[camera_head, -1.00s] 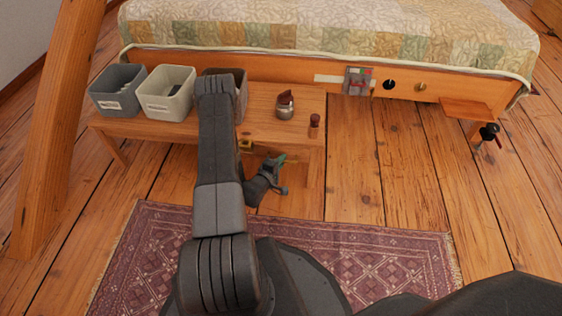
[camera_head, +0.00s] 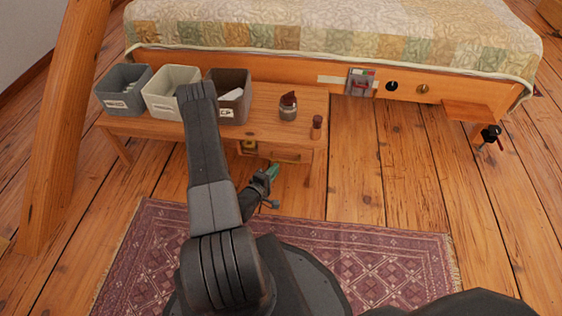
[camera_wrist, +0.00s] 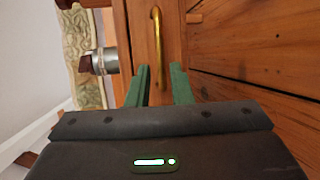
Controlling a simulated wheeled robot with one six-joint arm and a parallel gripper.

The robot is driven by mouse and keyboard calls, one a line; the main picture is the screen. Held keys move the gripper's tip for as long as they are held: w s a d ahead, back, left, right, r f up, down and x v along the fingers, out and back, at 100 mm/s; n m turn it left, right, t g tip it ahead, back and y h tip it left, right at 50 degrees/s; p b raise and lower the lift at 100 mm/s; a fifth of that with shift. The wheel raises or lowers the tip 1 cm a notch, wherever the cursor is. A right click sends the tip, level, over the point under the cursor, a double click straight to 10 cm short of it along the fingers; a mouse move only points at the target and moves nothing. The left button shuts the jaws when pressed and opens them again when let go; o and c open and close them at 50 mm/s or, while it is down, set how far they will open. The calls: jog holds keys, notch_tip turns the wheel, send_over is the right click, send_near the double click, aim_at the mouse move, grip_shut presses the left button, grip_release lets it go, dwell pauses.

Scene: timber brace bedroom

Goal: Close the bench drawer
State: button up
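The wooden bench (camera_head: 150,127) stands in front of the bed. Its drawer front (camera_head: 289,155) is under the right part of the top, with a brass bar handle that shows clearly in the wrist view (camera_wrist: 157,45). I cannot tell how far the drawer stands out. My gripper (camera_head: 272,171) is in front of and below the drawer front.
Grey (camera_head: 123,90), cream (camera_head: 170,92) and brown (camera_head: 233,95) bins stand on the bench. A jar (camera_head: 288,107) and a small brown bottle (camera_head: 316,127) stand at its right. A yellow object (camera_head: 249,147) shows under the top. The rug (camera_head: 380,262) and floor in front are clear.

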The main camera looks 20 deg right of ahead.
aim_at(284, 162)
jog(key=p+v, duration=0.1)
jog(key=v, duration=0.5)
jog(key=b+x, duration=0.3)
jog(key=x, duration=1)
jog(key=shift+d+f, duration=0.15)
jog(key=shift+s+a, duration=0.4)
jog(key=shift+s, duration=0.4)
